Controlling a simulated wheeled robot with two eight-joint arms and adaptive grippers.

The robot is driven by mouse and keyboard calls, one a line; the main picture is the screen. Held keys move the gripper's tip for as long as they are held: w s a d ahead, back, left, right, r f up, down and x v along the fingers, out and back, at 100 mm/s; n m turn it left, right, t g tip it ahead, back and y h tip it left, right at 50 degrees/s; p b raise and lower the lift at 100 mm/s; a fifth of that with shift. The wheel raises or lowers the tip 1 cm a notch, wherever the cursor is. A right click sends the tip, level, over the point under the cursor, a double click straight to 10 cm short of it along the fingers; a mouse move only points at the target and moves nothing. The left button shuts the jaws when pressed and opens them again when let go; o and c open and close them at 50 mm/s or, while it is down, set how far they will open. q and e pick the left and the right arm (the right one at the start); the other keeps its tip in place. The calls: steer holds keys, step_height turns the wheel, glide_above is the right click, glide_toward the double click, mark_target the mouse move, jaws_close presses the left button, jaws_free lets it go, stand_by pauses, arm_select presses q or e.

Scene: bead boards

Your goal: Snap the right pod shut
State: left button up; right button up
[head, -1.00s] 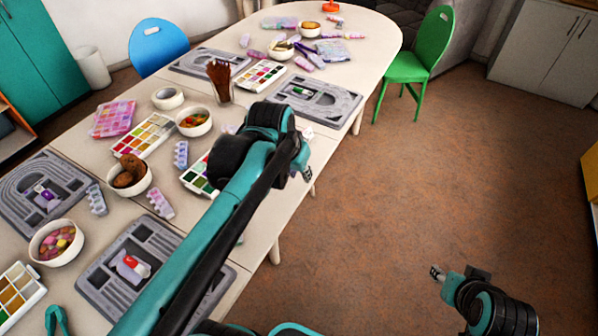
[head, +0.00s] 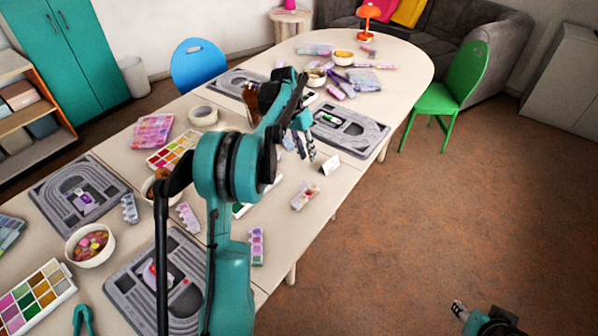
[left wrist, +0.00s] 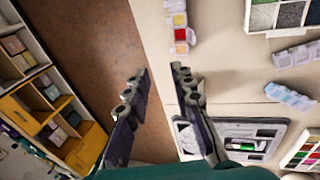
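Several small pale pods with compartments lie on the table. The rightmost pod (head: 305,195) lies near the table's right edge, with red and yellowish compartments. It seems to be the pod (left wrist: 180,35) at the top of the left wrist view; whether its lids are shut is too small to tell. My left gripper (head: 307,148) is above the table near the far board, apart from this pod. In the left wrist view its two fingers (left wrist: 161,72) stand apart with nothing between them. My right gripper (head: 459,309) is low over the floor, its finger state unclear.
A nearer board (head: 125,284) is partly hidden by my left arm. Another pod (head: 257,245) lies nearer. Right of the table is open floor.

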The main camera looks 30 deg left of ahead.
arm_select(q)
steer(key=g+h+p, duration=0.1)
steer(key=h, duration=0.1)
glide_toward(303, 186)
step_height(303, 186, up, 3)
steer(key=shift+m, duration=0.4)
steer(key=x, duration=0.2)
steer(key=b+x, duration=0.1)
steer(key=x, duration=0.2)
steer(key=a+b+x, duration=0.1)
steer(key=x, duration=0.2)
steer(key=shift+w+a+f, duration=0.1)
steer(key=shift+w+f, duration=0.1)
steer(key=shift+f, duration=0.1)
jaws_close()
